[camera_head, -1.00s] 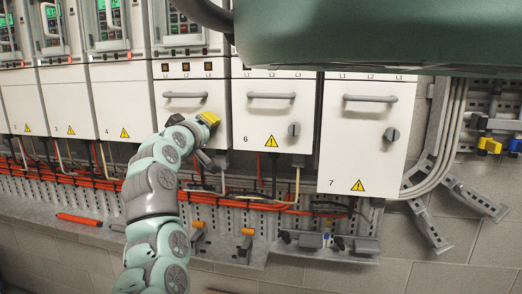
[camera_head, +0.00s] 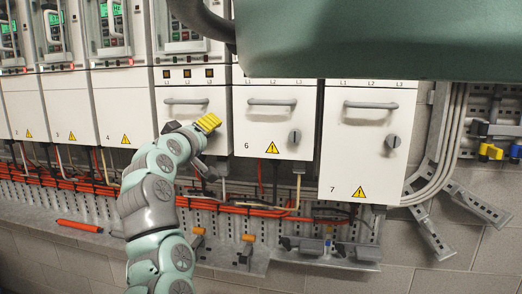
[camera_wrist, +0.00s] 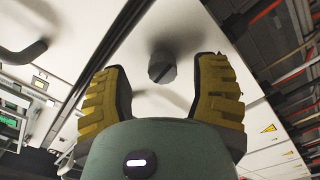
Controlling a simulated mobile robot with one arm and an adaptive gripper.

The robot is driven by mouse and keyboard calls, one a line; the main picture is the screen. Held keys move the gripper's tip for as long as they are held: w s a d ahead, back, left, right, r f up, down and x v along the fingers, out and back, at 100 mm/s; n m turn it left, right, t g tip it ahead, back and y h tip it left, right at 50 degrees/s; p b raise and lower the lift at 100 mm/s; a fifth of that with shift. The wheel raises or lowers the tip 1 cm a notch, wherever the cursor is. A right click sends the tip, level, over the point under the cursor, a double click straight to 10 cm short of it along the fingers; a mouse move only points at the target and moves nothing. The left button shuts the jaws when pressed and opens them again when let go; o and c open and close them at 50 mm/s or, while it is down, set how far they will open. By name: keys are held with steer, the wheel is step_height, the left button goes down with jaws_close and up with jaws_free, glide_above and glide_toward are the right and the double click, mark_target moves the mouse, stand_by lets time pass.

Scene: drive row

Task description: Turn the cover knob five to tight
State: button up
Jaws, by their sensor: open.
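The cover knob five (camera_wrist: 161,67) is a dark grey round knob on the white cover in the wrist view. A dark diagonal line shows across its face. My gripper (camera_wrist: 163,78) is open, with one yellow ribbed finger on each side of the knob and a visible gap to both. The fingers are not touching it in this view. In the head view, my gripper (camera_head: 206,124) is in front of the lower part of the fifth white cover (camera_head: 222,104), between covers 4 and 6. It hides the knob there.
Cover 6 (camera_head: 248,125) and cover 7 (camera_head: 350,150) stand to the right, each with a bar handle and a knob. Orange cables (camera_head: 95,185) and a perforated rail run below. A grey bar handle (camera_wrist: 22,53) shows at left in the wrist view.

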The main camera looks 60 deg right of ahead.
steer(key=v, duration=1)
steer(key=shift+f, duration=0.1)
stand_by(0.6)
